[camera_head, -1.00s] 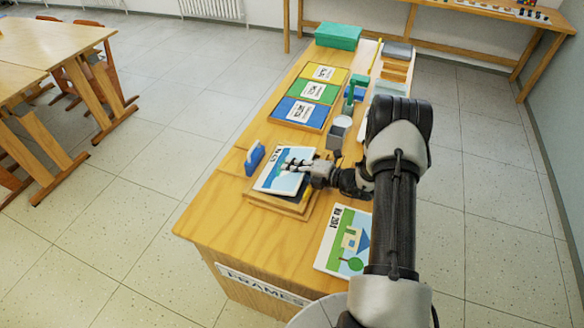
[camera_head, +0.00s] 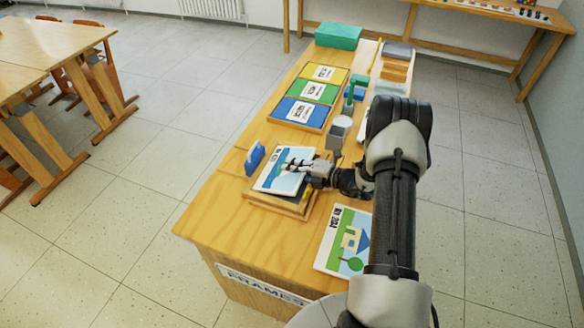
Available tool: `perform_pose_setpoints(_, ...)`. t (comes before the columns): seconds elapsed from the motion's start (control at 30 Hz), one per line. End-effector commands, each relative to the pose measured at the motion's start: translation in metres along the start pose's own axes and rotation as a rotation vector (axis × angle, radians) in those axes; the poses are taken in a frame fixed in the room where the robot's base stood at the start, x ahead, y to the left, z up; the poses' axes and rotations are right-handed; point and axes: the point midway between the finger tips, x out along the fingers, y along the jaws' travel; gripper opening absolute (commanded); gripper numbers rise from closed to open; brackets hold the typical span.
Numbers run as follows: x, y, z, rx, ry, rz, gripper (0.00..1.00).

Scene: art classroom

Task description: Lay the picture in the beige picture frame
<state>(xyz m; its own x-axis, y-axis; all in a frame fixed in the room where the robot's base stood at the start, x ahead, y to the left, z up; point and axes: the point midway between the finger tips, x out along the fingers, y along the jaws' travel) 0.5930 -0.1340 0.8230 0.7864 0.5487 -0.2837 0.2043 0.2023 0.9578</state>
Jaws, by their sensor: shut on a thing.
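A picture (camera_head: 270,181) with a blue and green scene and a white top edge is held at its right side by my gripper (camera_head: 296,166). My gripper is shut on it. The picture lies over the beige picture frame (camera_head: 297,211), tilted, with a dark gap showing under its near right side. The frame lies flat on the wooden table; its front and right rims show, and the rest is hidden under the picture and gripper. I cannot tell whether the picture's far edge touches the frame.
A second picture (camera_head: 346,242) with a house and tree lies to the right on the table (camera_head: 222,222). A blue block-like item (camera_head: 255,158) stands just left of the frame. Blue, green and yellow labelled trays (camera_head: 298,113) lie farther back.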

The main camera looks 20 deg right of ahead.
Motion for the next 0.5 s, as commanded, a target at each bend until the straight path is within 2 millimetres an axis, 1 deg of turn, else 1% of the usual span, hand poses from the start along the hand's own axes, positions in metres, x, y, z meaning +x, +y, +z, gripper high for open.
perform_pose_setpoints(0.13,0.0001,0.0002,0.0000,0.000,0.000,0.000,0.00)
perform_pose_setpoints(0.17,0.0001,0.0002,0.0000,0.000,0.000,0.000,0.09)
perform_pose_setpoints(0.5,0.0000,0.0001,0.0000,0.000,0.000,0.000,0.31)
